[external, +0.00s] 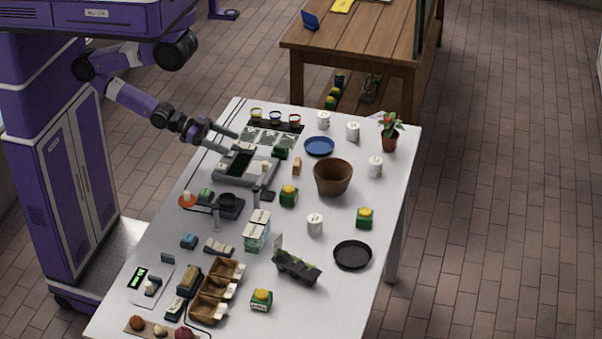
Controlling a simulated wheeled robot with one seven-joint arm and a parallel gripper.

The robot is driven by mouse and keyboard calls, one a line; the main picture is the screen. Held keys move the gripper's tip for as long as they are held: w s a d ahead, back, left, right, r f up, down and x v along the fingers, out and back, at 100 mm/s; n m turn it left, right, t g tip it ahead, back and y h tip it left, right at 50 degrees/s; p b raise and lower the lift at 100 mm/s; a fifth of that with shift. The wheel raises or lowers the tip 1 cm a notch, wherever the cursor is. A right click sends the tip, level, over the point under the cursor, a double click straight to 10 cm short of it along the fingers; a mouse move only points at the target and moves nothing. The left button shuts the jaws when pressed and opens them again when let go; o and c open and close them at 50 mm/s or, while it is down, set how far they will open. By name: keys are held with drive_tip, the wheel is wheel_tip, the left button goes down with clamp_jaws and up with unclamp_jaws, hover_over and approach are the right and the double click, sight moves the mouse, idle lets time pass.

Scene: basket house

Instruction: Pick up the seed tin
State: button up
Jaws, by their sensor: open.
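My gripper (232,143) is open and empty, its two fingers apart, above the back left of the white table by a grey tray-like device (243,168). No label here is readable, so I cannot tell which thing is the seed tin. Small white cylinders with dark marks stand at the back (323,120), the back right (353,131), the right (375,167) and the middle (315,225). Green containers with yellow tops stand near the middle (289,196), at the right (364,218) and at the front (261,301). None of these touches my gripper.
Wooden bins (208,308) and small boxes crowd the front left. Some bare tabletop lies between the black dish and the front edge.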

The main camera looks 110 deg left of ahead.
drive_tip(key=shift+w+r, duration=0.2)
drive_tip(key=shift+r, duration=0.1)
drive_tip(key=w+a+r+t+y+p, duration=0.1)
drive_tip(key=w+a+r+y+p, duration=0.15)
drive_tip(key=w+a, duration=0.6)
drive_tip(key=w+a+r+t+y+p, duration=0.25)
drive_tip(key=w+a, duration=0.25)
drive_tip(key=w, duration=0.6)
drive_tip(key=w+a+n+g+y+p, duration=0.15)
drive_tip(key=w+a+g, duration=0.25)
drive_tip(key=a, duration=0.6)
drive_tip(key=w+a+n+g+y+p, duration=0.15)
drive_tip(key=w+a+g, duration=0.25)
drive_tip(key=a, duration=0.6)
drive_tip(key=w+a+n+g+p, duration=0.1)
drive_tip(key=w+a+n+g, duration=0.25)
drive_tip(key=a, duration=0.65)
drive_tip(key=m+g+h, duration=0.2)
drive_tip(key=g+h, duration=0.5)
drive_tip(key=h, duration=0.1)
hover_over(323, 114)
wheel_tip(323, 114, down, 6)
drive_tip(key=shift+w+f+p, duration=0.1)
drive_tip(key=shift+p, duration=0.25)
drive_tip(key=shift+f+p, duration=0.4)
drive_tip(key=shift+f, duration=3.35)
drive_tip(key=c, duration=1.5)
